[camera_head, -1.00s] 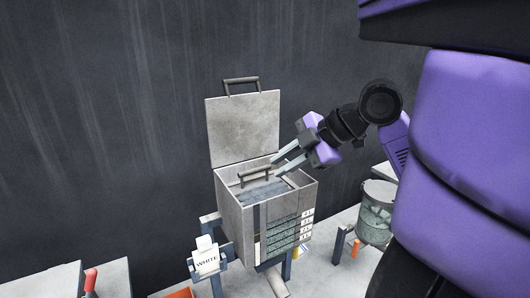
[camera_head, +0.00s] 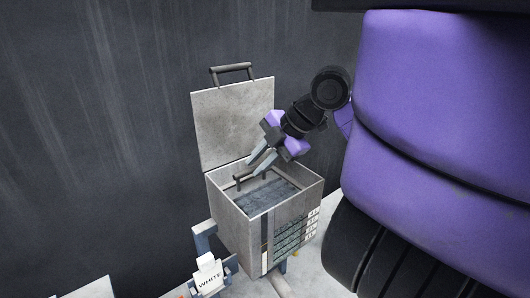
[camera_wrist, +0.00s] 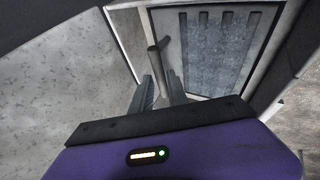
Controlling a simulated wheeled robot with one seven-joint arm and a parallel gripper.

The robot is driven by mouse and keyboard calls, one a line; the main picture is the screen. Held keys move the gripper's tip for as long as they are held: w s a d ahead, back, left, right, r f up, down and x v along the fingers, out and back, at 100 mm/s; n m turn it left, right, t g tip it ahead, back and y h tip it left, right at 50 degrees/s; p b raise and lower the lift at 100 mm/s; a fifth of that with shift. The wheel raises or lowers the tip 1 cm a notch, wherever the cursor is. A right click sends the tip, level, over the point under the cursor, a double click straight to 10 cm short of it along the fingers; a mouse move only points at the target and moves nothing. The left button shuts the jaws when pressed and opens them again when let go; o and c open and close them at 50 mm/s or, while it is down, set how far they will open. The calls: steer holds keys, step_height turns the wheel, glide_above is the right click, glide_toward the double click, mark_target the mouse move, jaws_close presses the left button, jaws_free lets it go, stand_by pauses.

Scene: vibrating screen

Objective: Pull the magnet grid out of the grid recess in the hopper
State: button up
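The hopper (camera_head: 235,220) is a grey metal box with its lid (camera_head: 232,125) raised at the back. The magnet grid (camera_head: 265,196) lies inside as a dark, blue-grey panel; its slotted face also shows in the wrist view (camera_wrist: 212,50). Its dark bar handle (camera_head: 240,180) stands up near the back left of the opening. My gripper (camera_head: 250,168) is open at the handle, reaching down from the upper right. In the wrist view the handle (camera_wrist: 154,60) runs down between the two separated fingers (camera_wrist: 160,88). Whether either finger touches it I cannot tell.
Hopper walls stand close around the grid, and the raised lid is just behind my gripper. A tag reading WHITE (camera_head: 209,280) is at the front left. Stacked labelled screens (camera_head: 290,240) show on the hopper's front right. A dark wall fills the background.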

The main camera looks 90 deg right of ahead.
mark_target(253, 168)
steer(key=shift+x, duration=1.8)
jaws_close()
